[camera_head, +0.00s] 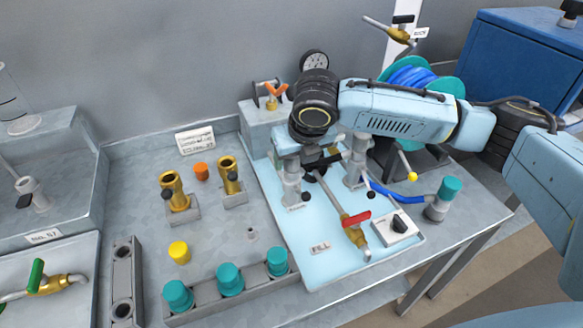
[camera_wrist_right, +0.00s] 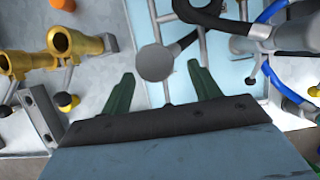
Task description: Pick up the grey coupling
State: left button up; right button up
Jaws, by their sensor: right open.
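A round grey top (camera_wrist_right: 154,62), probably of the grey coupling, shows in the right wrist view ahead of and between my fingertips. In the head view a grey upright cylinder (camera_head: 292,188) with a black knob stands on the light blue panel, partly hidden under my right gripper. A second one (camera_head: 356,168) stands to its right; I cannot tell for sure which is the coupling. My right gripper (camera_head: 312,172) hangs over the panel; its dark green fingers (camera_wrist_right: 160,84) are open, with nothing gripped. My left gripper is not in view.
Two brass couplings (camera_head: 175,193) (camera_head: 229,176) stand in grey holders at left. Teal caps (camera_head: 230,279) line a front rack. A red-handled valve (camera_head: 355,222) lies on the panel's front. A blue hose (camera_head: 400,193) and hose reel (camera_head: 446,86) are at right.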

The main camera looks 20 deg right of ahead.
aim_at(292, 165)
jog(key=x, duration=0.4)
jog(key=shift+w+a+f+b, duration=0.1)
jog(key=shift+w+f+b, duration=0.15)
jog(key=shift+b, duration=0.1)
jog(key=shift+f, duration=0.25)
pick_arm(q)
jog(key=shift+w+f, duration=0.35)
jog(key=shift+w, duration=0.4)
pick_arm(e)
jog(key=shift+w, duration=0.1)
jog(key=c, duration=1.3)
jog(key=shift+r, duration=0.1)
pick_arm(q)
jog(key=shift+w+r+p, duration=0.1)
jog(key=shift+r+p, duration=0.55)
pick_arm(e)
notch_tip(292, 165, up, 10)
jog(key=shift+f, duration=0.1)
